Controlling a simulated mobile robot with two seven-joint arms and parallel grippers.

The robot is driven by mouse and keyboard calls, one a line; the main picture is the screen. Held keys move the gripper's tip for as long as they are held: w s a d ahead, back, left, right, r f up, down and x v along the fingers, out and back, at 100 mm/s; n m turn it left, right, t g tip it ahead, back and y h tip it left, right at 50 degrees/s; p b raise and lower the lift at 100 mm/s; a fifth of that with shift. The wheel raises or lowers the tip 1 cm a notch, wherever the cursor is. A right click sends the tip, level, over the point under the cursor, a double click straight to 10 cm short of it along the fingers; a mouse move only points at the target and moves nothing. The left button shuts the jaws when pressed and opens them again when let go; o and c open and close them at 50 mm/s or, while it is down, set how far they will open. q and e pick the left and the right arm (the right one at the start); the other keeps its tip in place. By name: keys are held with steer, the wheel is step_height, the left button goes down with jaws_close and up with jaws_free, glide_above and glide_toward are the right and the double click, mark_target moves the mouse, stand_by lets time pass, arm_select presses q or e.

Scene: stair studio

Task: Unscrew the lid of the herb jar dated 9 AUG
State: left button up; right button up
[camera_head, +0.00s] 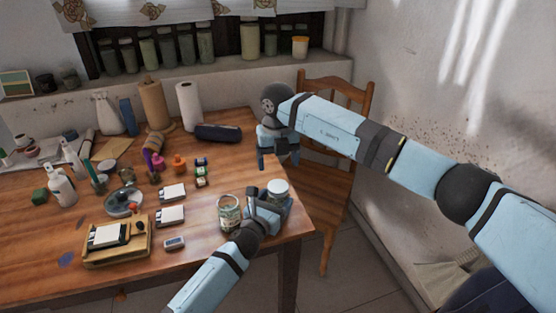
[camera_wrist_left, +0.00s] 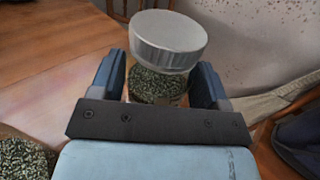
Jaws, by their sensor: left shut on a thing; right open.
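A herb jar with a pale lid (camera_head: 278,187) stands at the table's front right corner. No date is readable on either jar. My right gripper (camera_head: 278,160) is open and empty, behind the held jar.
A wooden chair (camera_head: 325,165) stands at the table's right side, close to my right arm. A grey digital device (camera_head: 174,243), white cards (camera_head: 171,215) and a wooden tray (camera_head: 90,259) lie to the left. A dark case (camera_head: 218,132) lies at the back.

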mark_target(278, 185)
steer(key=m, duration=0.6)
steer(key=shift+m, duration=0.4)
steer(key=m, duration=1.4)
steer(key=shift+f, duration=0.1)
steer(key=shift+m, duration=0.4)
steer(key=shift+f, duration=3.95)
steer(key=shift+c, duration=0.5)
